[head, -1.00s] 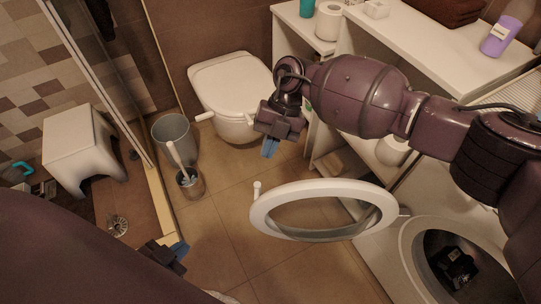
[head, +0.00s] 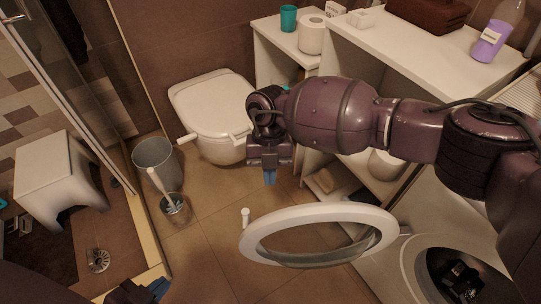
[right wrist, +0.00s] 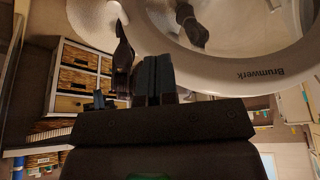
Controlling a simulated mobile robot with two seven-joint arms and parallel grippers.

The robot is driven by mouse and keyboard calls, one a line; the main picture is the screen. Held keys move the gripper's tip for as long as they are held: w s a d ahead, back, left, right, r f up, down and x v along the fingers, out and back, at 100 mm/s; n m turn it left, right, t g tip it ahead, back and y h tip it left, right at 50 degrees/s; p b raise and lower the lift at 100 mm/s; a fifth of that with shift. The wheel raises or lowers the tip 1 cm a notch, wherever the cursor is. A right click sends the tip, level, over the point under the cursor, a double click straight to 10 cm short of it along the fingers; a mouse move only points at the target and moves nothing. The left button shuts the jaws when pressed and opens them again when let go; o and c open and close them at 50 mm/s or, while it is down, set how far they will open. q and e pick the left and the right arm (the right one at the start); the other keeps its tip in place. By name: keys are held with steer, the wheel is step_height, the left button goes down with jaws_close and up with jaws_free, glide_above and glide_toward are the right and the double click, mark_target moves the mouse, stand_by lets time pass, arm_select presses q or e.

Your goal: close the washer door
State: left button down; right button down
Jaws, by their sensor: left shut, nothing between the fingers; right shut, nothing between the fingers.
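The washer door (head: 325,213), a white ring with a glass centre, stands wide open to the left of the washer (head: 408,262). The round washer opening (head: 462,278) shows a dark inside at the lower right. My right gripper (head: 270,178) is shut and empty, fingertips pointing down, above and beyond the door in the head view, apparently not touching it. In the right wrist view its shut fingers (right wrist: 156,80) appear below the door's rim (right wrist: 225,77), which carries lettering. My left gripper (head: 157,288) is at the bottom edge, shut and apart from the door.
A toilet (head: 212,100), a grey bin (head: 155,158) and a toilet brush holder (head: 174,208) stand to the left. White shelving (head: 400,45) is behind my right arm. A white stool (head: 62,170) is at the far left. Tiled floor left of the door is clear.

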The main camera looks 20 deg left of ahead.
steer(key=shift+s+d+f, duration=0.15)
steer(key=shift+s+d, duration=0.1)
steer(key=shift+s, duration=0.45)
steer(key=shift+s+d+f, duration=0.2)
steer(key=shift+s+d, duration=0.1)
steer(key=shift+s, duration=0.35)
steer(key=shift+s+d+f, duration=0.15)
steer(key=shift+s+d, duration=0.1)
steer(key=shift+s, duration=0.45)
steer(key=shift+s+d, duration=0.1)
